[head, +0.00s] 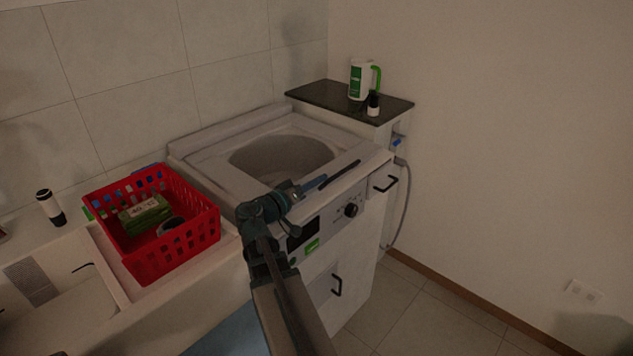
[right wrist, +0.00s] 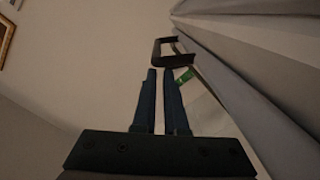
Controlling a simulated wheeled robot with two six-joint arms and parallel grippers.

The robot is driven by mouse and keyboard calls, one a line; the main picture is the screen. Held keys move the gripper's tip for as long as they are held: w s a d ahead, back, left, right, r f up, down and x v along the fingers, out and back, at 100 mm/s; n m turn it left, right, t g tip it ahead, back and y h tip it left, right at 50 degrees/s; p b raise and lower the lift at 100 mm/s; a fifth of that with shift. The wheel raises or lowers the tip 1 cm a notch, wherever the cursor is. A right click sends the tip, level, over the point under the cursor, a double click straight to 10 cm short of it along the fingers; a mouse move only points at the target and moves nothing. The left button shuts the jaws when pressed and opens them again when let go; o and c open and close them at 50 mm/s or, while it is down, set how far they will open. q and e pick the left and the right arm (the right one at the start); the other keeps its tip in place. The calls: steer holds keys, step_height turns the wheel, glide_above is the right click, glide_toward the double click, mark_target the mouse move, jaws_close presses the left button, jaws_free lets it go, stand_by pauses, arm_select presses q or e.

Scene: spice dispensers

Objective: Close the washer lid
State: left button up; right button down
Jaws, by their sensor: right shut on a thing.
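The washer (head: 345,237) is a light-coloured top-loader with a dial and a green label on its front. Its round drum opening (head: 280,157) shows uncovered. A raised light strip (head: 225,131) runs along its back edge; I cannot tell whether this is the lid. My right gripper (head: 314,184) is over the washer's front top edge, beside a thin dark bar (head: 340,174). In the right wrist view its fingers (right wrist: 159,75) are close together, with a black bracket-shaped handle (right wrist: 158,52) around or beyond their tips. What they grip is unclear. My left gripper is not in view.
A red basket (head: 180,253) with boxes stands left of the washer. A dark bottle (head: 50,207) is farther left. A dark shelf (head: 330,101) behind the washer holds a white-green jug (head: 360,79) and a small bottle (head: 373,103). Floor at right is clear.

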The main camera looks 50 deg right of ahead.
steer(key=shift+s+a+f, duration=0.15)
steer(key=shift+s+f, duration=0.1)
steer(key=shift+s, duration=0.15)
steer(key=r+p, duration=0.1)
steer(key=w+r+p, duration=0.2)
steer(key=r, duration=0.1)
steer(key=shift+w+a+p, duration=0.1)
steer(key=shift+w+p, duration=0.15)
steer(key=shift+p, duration=0.15)
steer(key=a, duration=0.3)
steer(key=w+a, duration=0.1)
steer(key=a, duration=0.2)
steer(key=w+a, duration=0.1)
steer(key=a, duration=0.3)
